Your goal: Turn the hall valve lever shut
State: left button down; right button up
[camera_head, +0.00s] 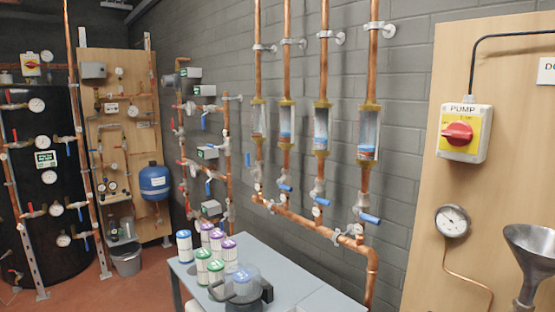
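Several valve levers show, and I cannot tell which one is the hall valve. On the copper manifold (310,222) on the grey wall, blue levers sit below the sight glasses: one at the right (369,218), one in the middle (321,201) and one to the left (285,187). More small blue levers hang on the pipework further left, one of them here (207,187). Labels on the levers are too small to read. Neither of my grippers is in view.
A grey table (278,262) stands in front of the manifold, holding several colour-capped cartridges (184,246) and a clear jug (243,288). A pump switch (464,132) and gauge (452,221) are on the right board. A bucket (126,260) stands on the reddish floor (130,291), which is open at front left.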

aim_at(247, 155)
jog(key=i+j+z, duration=0.25)
jog(key=j+z, duration=0.25)
jog(key=j, duration=0.2)
jog(key=i+j+z, duration=0.2)
jog(key=j, duration=0.2)
jog(key=k, duration=0.05)
